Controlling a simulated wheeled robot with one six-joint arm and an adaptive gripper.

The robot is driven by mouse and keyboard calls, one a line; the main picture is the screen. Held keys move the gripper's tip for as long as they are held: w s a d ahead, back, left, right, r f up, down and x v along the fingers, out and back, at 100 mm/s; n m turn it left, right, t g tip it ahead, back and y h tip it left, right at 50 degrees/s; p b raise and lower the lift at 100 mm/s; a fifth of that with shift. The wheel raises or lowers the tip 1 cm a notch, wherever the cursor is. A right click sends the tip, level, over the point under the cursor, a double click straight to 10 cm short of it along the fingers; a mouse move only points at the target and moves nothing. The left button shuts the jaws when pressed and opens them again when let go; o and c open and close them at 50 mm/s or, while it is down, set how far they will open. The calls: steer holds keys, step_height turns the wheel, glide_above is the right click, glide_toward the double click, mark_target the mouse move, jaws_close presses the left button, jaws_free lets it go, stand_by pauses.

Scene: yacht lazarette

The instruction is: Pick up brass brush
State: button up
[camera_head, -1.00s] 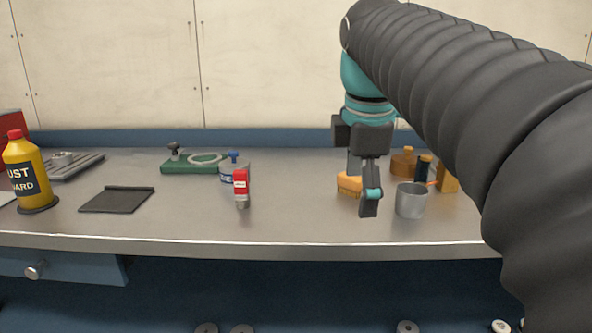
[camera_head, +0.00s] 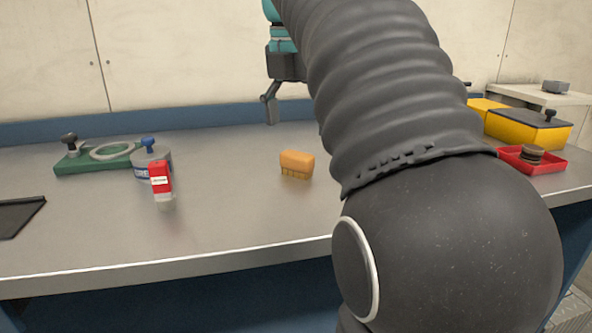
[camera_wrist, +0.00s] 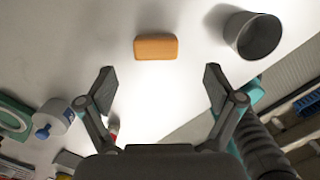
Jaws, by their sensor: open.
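The brush (camera_head: 297,164) has an orange-tan block with short bristles under it and stands on the metal bench in the head view. In the wrist view the brush (camera_wrist: 156,47) is an orange block ahead of the fingertips, roughly centred between them. My gripper (camera_wrist: 158,80) is open and empty, with its two fingers spread wide. In the head view one finger of my gripper (camera_head: 271,103) shows above and behind the brush, apart from it.
A grey cup (camera_wrist: 252,35) stands right of the brush. A red-and-white bottle (camera_head: 161,183), a blue-knobbed tin (camera_head: 150,161) and a green board (camera_head: 96,160) are to the left. A red tray (camera_head: 533,160) and yellow box (camera_head: 527,127) are at the right. Bench around the brush is clear.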

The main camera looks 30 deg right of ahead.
mark_target(297, 154)
steer(key=shift+w+d+f+b, duration=0.15)
steer(key=shift+f+b, duration=0.3)
steer(key=shift+f, duration=1.3)
steer(key=shift+w+d+f+b, duration=0.1)
steer(key=shift+w+f+b, duration=0.25)
steer(key=shift+f, duration=1.4)
steer(key=shift+s, duration=0.1)
steer(key=c, duration=1.4)
steer(key=shift+o, duration=0.2)
steer(key=shift+r+p, duration=0.75)
steer(key=shift+r, duration=1.5)
steer(key=s+d+r+p, duration=0.2)
steer(key=d+r, duration=0.4)
steer(key=d, duration=0.5)
steer(key=shift+s+r, duration=0.3)
steer(key=shift+s, duration=0.45)
